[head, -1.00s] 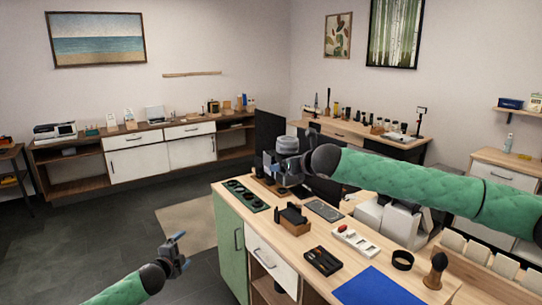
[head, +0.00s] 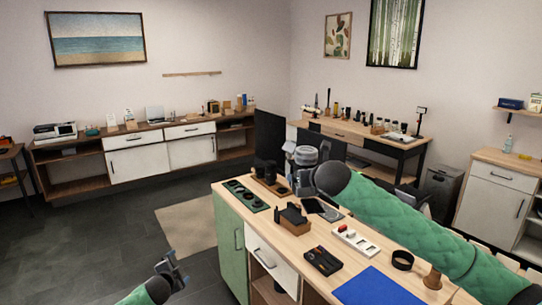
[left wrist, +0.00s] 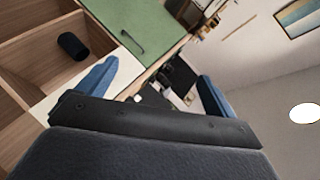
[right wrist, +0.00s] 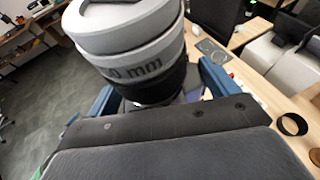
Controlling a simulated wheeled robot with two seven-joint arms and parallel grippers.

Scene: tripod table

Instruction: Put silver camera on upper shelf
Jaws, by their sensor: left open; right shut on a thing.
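The silver camera (head: 306,155) is in my right gripper (head: 301,178), above the far end of the wooden worktop (head: 286,235). In the right wrist view its grey lens (right wrist: 128,35), with a dark ring and "mm" lettering, stands between the blue fingers of the right gripper (right wrist: 158,92); the camera body is mostly hidden. My left gripper (head: 176,268) is open and empty, low over the floor left of the worktop. In the left wrist view the left gripper's (left wrist: 155,85) fingers are apart, in front of open wooden compartments (left wrist: 30,55). I cannot tell which shelf is the upper shelf.
The worktop holds a green tray (head: 245,195), a wooden organizer (head: 291,221), a black tray (head: 323,261), a white strip (head: 355,242) and a blue mat (head: 376,287). A wall shelf (head: 519,110) is at far right. A long sideboard (head: 136,154) stands at back left. The floor between is free.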

